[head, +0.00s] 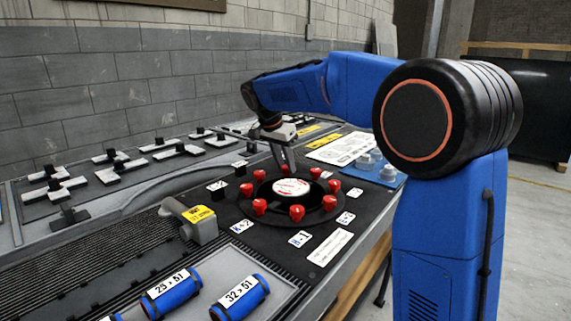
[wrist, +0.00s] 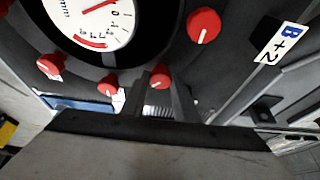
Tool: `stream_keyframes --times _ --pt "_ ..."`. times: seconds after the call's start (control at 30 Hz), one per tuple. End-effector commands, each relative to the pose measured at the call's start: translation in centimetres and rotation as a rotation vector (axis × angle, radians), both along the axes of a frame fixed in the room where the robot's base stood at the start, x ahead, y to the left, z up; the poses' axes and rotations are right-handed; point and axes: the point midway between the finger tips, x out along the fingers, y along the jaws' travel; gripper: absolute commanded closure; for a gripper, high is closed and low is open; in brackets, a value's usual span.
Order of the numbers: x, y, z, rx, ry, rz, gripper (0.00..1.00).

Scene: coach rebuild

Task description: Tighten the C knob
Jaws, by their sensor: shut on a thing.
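Several red knobs ring a round dial (head: 291,187) on a dark disc. My gripper (head: 288,169) reaches down at the far side of the ring. In the wrist view, my gripper's two narrow fingers (wrist: 163,88) are shut on a red knob (wrist: 160,75). That knob's letter label is not visible, so I cannot tell whether it is the C knob. Another red knob (wrist: 204,25) stands to its upper right, near a tag reading B +2 (wrist: 274,43). More red knobs (wrist: 108,85) lie to the left. The dial (wrist: 92,20) shows a red needle.
Small letter tags (head: 300,239) surround the ring. A grey block with a yellow label (head: 198,214) stands left of it. Blue cylinders (head: 240,297) lie at the front. Black-and-white handles (head: 111,172) fill the back left. Light-blue fittings (head: 368,163) sit at the right.

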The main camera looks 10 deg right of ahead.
Motion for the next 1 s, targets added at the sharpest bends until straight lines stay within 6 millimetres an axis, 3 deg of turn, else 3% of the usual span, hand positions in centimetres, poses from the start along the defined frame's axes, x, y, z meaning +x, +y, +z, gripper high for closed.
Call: stream_keyframes --times 0.37,0.4,0.47,0.8,1.0 --pt "0.0 0.0 0.0 0.0 0.001 -0.004 0.95" --pt "0.0 0.0 0.0 0.0 0.001 -0.003 0.66" --pt "0.0 0.0 0.0 0.0 0.001 -0.003 0.55" --pt "0.0 0.1 0.2 0.001 0.001 -0.002 0.55" --pt "-0.5 0.8 2.2 0.001 -0.001 -0.001 0.55"
